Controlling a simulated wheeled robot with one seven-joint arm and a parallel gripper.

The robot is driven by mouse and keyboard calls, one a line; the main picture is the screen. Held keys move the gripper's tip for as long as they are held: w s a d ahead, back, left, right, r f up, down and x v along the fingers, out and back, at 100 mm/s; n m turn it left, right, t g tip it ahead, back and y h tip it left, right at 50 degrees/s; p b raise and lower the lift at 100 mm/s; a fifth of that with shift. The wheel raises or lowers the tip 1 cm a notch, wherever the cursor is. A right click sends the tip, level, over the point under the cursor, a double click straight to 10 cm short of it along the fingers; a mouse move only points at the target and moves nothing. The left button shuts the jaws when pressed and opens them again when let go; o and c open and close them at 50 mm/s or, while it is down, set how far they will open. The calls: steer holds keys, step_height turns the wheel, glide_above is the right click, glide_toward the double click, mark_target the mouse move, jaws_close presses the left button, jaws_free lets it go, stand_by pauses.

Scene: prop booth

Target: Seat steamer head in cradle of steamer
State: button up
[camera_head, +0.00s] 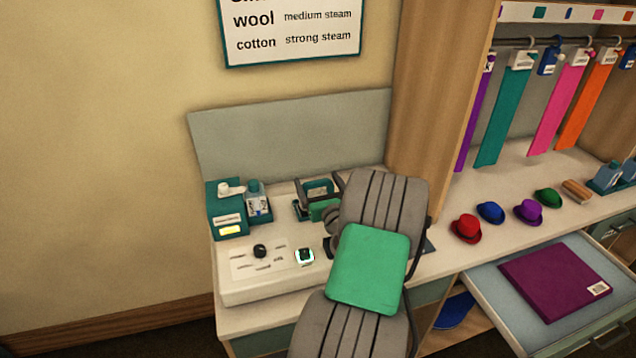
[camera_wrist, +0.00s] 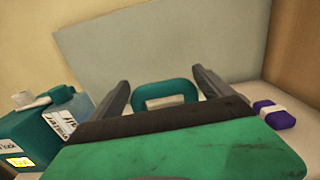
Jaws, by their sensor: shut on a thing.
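The steamer is a low white unit (camera_head: 245,290) on the counter, with a black knob and a lit button on its sloped front. My gripper (camera_head: 321,186) is over its back part, with its two dark fingers set apart. Between them is a teal loop-shaped piece, which I take for the steamer head (camera_wrist: 165,84); my gripper (camera_wrist: 163,84) is shut on it. A teal edge (camera_head: 298,211) shows low beside the left finger; it may be the cradle. My arm and green hand hide the rest, so I cannot tell whether the head touches the cradle.
A teal box (camera_head: 226,222) with a white nozzle and a labelled bottle (camera_head: 257,199) stand left of my gripper. A grey-green back panel (camera_head: 290,135) rises behind. A purple white-banded item (camera_wrist: 272,113) lies right. Small hats (camera_head: 467,228) and an open drawer (camera_head: 500,300) are further right.

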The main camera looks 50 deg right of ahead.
steer(key=shift+f, duration=0.2)
stand_by(0.4)
steer(key=shift+f+b, duration=0.45)
steer(key=shift+f, duration=0.1)
steer(key=o, duration=1.7)
steer(key=shift+o, duration=0.5)
steer(key=shift+f, duration=0.1)
steer(key=b+v, duration=0.1)
steer(key=v, duration=0.7)
steer(key=shift+b, duration=0.3)
